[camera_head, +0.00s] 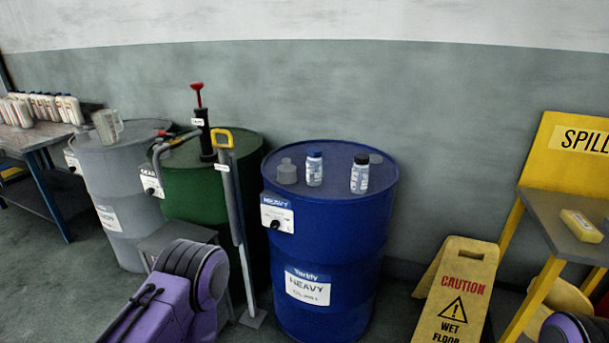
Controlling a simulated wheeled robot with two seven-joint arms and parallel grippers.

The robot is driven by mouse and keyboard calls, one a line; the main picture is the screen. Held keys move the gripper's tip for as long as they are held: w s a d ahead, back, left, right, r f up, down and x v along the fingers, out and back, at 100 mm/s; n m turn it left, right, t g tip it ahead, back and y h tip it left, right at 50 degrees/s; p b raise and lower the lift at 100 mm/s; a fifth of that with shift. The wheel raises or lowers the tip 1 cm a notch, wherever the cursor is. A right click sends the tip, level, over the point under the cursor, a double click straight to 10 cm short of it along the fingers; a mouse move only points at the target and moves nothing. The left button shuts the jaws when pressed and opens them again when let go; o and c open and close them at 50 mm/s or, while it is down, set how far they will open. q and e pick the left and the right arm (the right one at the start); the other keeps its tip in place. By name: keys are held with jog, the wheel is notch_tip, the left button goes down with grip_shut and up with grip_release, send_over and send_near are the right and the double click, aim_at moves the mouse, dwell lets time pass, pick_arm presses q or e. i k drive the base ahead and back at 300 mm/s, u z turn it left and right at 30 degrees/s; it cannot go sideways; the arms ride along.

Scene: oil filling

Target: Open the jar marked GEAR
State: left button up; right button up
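Several small clear containers stand on top of the blue drum (330,245), whose labels read HEAVY. One is a squat grey translucent jar (287,173) at the left. Beside it is an upright bottle with a blue cap (314,170). To the right is an upright bottle with a black cap (360,175). Both capped bottles have labels too small to read, so I cannot tell which is marked GEAR. A purple link of my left arm shows at the lower left and part of my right arm at the lower right corner. Neither gripper is in view.
A green drum (190,210) carries a hand pump (205,135), with a yellow-handled tool (228,190) in front. A grey drum (110,170) holds a clear measuring jug (106,126). A yellow caution sign (455,290) stands right of the blue drum. A yellow spill stand (575,160) is farther right.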

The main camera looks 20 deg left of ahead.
aim_at(360, 176)
jog(key=u, duration=0.85)
jog(key=i, duration=0.4)
